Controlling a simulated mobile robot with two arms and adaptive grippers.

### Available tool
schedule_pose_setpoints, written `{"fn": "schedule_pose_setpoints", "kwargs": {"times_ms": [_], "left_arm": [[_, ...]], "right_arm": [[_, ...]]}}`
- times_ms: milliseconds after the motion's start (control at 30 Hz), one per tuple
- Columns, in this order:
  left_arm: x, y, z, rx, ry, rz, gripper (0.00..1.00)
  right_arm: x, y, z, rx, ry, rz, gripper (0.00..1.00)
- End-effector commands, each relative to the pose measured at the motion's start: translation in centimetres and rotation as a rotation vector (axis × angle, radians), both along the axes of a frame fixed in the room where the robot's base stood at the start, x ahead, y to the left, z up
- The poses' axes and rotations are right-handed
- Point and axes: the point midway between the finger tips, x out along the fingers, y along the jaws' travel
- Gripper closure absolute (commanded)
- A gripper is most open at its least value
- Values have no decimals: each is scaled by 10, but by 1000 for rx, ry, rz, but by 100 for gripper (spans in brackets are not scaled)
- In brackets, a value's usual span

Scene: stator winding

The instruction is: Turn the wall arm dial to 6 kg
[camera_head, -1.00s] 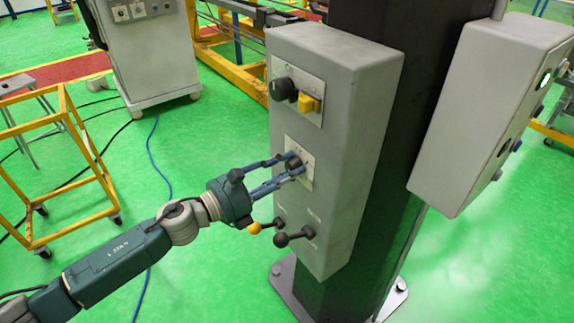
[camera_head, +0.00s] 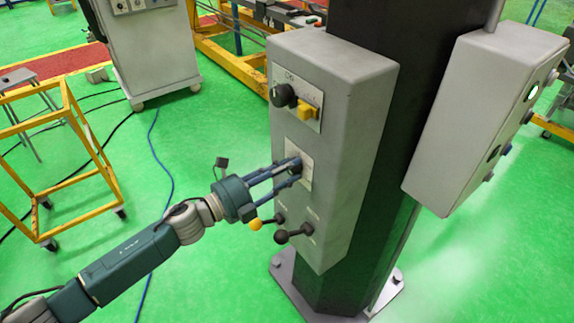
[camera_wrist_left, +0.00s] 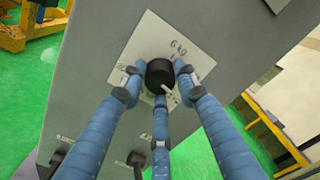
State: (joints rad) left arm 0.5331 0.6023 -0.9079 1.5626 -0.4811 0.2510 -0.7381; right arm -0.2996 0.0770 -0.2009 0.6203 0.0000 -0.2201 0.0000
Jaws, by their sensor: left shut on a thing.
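The dial (camera_wrist_left: 160,73) is a black round knob on a pale plate on the front of a grey control box (camera_head: 345,120). In the left wrist view, a white pointer mark at the knob's edge (camera_wrist_left: 172,97) points down and right. The printed "6 kg" label (camera_wrist_left: 178,47) is above and right of the knob, away from that mark. My left gripper (camera_head: 293,167) is shut on the dial, its blue fingers around the knob; the fingers also show in the left wrist view (camera_wrist_left: 158,80). They hide part of the plate's other markings. My right gripper is not in view.
The box hangs on a dark column (camera_head: 405,150); another grey box (camera_head: 470,120) is at right.

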Motion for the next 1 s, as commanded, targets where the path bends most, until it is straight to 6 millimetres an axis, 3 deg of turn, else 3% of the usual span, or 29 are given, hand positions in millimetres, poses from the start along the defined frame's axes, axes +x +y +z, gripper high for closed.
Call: {"fn": "schedule_pose_setpoints", "kwargs": {"times_ms": [1000], "left_arm": [[-1,0,0,-566,784,1,96]], "right_arm": [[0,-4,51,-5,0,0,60]]}}
